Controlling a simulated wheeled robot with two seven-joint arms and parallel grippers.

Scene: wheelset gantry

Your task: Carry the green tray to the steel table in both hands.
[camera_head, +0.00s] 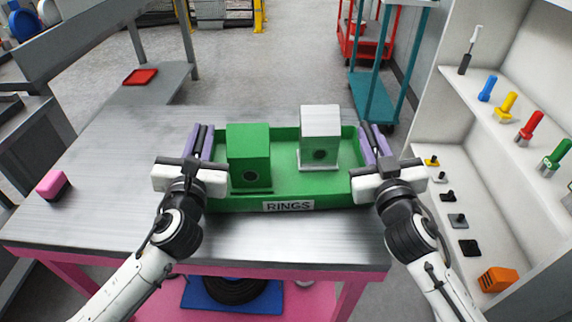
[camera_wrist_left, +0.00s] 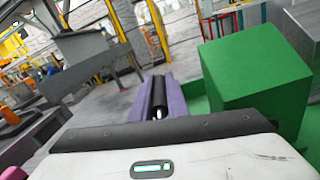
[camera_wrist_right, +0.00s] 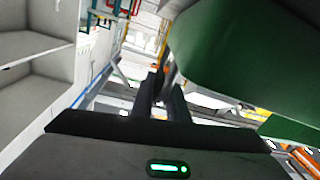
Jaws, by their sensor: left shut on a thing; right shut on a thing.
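The green tray (camera_head: 330,190), labelled RINGS, appears level above or on the brushed steel table (camera_head: 110,185); I cannot tell whether its underside touches. It carries a green box (camera_head: 249,155) on the left and a white-grey box (camera_head: 320,125) on the right, both upright. The tray's underside is hidden in the head view.
A pink block (camera_head: 53,185) lies at the table's left, and a red tray (camera_head: 140,77) lies farther back. Shelves (camera_head: 500,200) with coloured tools stand close on the right. A teal cart (camera_head: 378,95) stands behind right.

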